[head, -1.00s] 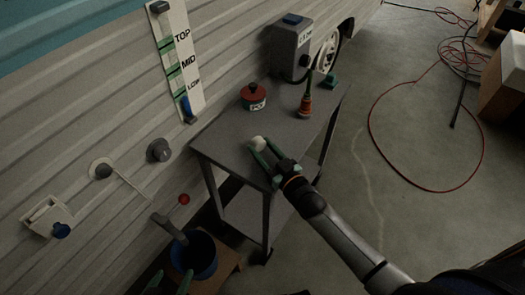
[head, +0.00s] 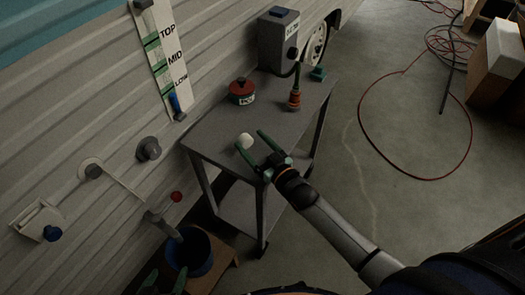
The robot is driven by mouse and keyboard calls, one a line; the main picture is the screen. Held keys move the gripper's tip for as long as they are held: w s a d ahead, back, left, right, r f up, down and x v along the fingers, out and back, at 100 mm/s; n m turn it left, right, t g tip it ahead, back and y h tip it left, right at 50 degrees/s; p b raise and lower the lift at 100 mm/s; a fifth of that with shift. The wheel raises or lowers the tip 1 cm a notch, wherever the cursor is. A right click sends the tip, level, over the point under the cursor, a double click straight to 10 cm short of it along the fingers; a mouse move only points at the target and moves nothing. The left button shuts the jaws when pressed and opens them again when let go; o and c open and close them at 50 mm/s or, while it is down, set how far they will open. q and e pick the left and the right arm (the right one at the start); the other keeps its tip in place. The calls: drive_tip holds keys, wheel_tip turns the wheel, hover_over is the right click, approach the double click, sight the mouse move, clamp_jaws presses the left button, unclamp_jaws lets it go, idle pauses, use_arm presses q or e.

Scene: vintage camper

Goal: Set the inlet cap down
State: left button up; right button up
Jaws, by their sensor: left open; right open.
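The inlet cap, seemingly the small white round piece (head: 245,140), rests on the near part of the grey cart top (head: 205,138). My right gripper (head: 251,141) is open, with its green fingers spread close to the cap. The cap is near the tip of the left finger, and a gap shows between it and the other finger. Whether a finger touches it is hard to tell. My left gripper (head: 165,281) is at the bottom left, low by the bucket, partly cut off by the frame edge, with its fingers apart and nothing seen between them.
A red-lidded pot (head: 242,92), a red and green hose fitting (head: 295,99) and a grey box (head: 278,42) stand farther back on the cart. A dark blue bucket (head: 190,252) is below the camper wall. A red hose (head: 365,130) lies on the floor.

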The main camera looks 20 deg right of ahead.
drive_tip(key=p+v, duration=0.1)
drive_tip(key=v, duration=1.1)
drive_tip(key=shift+p, duration=0.35)
